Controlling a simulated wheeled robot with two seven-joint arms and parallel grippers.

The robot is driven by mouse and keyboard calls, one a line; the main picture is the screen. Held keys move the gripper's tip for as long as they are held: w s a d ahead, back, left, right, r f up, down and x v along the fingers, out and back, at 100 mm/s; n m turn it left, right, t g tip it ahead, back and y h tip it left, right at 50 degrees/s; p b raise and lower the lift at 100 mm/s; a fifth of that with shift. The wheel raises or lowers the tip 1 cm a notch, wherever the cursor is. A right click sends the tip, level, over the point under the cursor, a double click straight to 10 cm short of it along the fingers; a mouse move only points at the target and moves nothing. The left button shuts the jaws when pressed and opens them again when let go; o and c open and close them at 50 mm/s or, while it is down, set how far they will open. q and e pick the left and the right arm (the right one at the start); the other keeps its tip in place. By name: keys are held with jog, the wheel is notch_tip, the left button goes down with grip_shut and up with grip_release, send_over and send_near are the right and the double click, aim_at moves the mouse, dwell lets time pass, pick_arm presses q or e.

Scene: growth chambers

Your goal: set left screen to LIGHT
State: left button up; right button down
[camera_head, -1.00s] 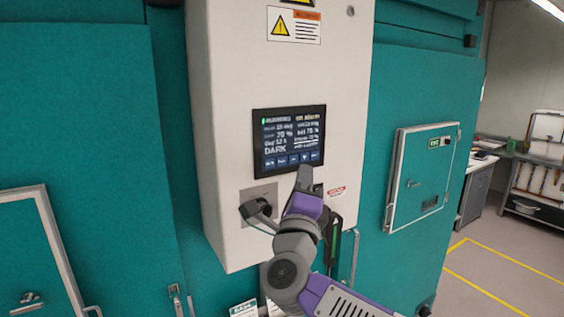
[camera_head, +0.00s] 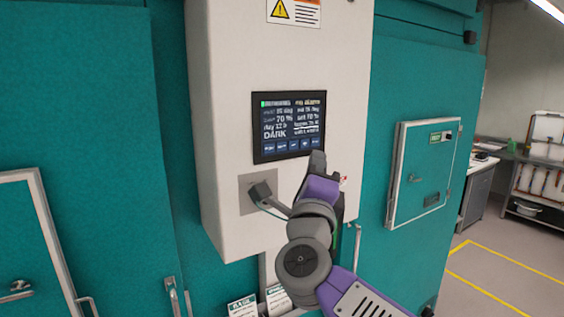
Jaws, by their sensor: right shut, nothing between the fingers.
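The touch screen (camera_head: 289,112) is a dark panel on the white control box, with a row of blue buttons along its bottom edge. It reads DARK in large letters at its lower left. My right gripper (camera_head: 317,160) is shut and empty, with its tip at the lower right corner of the screen, by the rightmost button. I cannot tell whether the tip touches the screen. My right wrist hides part of the box below the screen. My left gripper is not in view.
The white control box (camera_head: 225,110) stands out from teal chamber walls. A grey socket with a plug and cable (camera_head: 259,193) sits below the screen. A small teal hatch (camera_head: 423,170) is to the right. Open floor with yellow lines (camera_head: 490,270) lies at far right.

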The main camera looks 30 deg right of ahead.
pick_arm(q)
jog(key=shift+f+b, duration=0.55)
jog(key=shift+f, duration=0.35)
pick_arm(e)
jog(key=shift+s+a, duration=0.3)
jog(key=shift+s, duration=0.25)
jog(key=shift+w, duration=0.15)
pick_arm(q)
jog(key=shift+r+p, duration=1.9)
pick_arm(e)
send_near(291, 137)
jog(key=shift+s+d+x, duration=0.1)
jog(key=shift+d+x, duration=0.05)
jog(key=shift+x, duration=0.75)
jog(key=shift+s+d+x, duration=0.15)
jog(key=shift+x, duration=0.75)
jog(key=shift+w, duration=0.1)
jog(key=shift+w+a, duration=0.1)
jog(key=shift+w, duration=0.25)
